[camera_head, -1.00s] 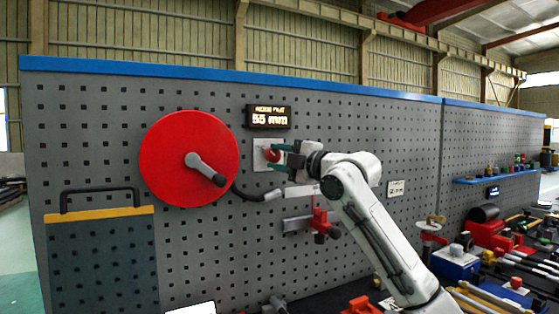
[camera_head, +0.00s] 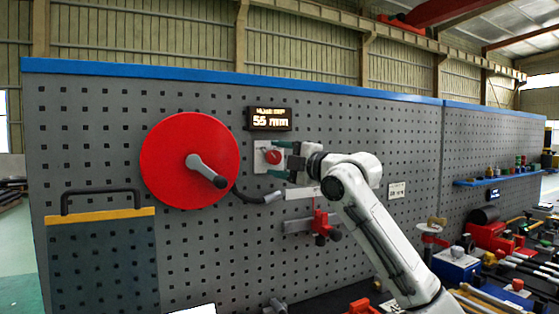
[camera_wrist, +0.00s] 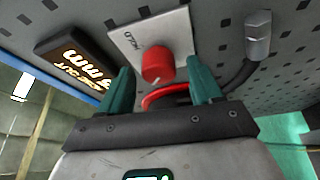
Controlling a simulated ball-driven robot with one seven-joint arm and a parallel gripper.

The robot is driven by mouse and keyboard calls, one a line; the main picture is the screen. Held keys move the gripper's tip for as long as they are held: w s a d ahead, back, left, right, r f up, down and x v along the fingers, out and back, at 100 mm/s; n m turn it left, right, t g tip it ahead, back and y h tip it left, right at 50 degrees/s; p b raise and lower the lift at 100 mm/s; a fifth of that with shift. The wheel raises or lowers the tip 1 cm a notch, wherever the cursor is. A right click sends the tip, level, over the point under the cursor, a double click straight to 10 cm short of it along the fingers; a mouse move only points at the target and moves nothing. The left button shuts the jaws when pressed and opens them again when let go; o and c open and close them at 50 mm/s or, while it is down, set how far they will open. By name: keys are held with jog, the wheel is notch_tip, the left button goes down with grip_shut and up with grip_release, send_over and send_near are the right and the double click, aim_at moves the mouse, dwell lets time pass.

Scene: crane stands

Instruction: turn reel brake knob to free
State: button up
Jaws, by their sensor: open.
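The red brake knob (camera_head: 273,157) sits on a pale plate (camera_head: 262,164) on the pegboard, right of the red reel (camera_head: 190,162). In the wrist view the knob (camera_wrist: 157,64) has a light pointer mark on its lower edge, and the plate (camera_wrist: 150,38) reads "HOLD" at its upper left; other lettering is hidden. My gripper (camera_head: 277,158) is open. Its green fingers (camera_wrist: 163,84) stand on either side of the knob's near end, apart from it. The reel has a grey crank (camera_head: 207,171) with a dark handle.
A display (camera_head: 269,118) reading about 55 mm is above the plate. A dark curved hose (camera_head: 258,196) runs below it. A red clamp-like fixture (camera_head: 319,224) is mounted lower right. A bench with tools (camera_head: 490,250) lies at the right.

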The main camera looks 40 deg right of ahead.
jog(key=s+d+b, duration=0.1)
jog(key=s, duration=0.9)
jog(key=shift+s+f, duration=0.35)
jog(key=shift+f, duration=0.1)
jog(key=shift+d, duration=0.1)
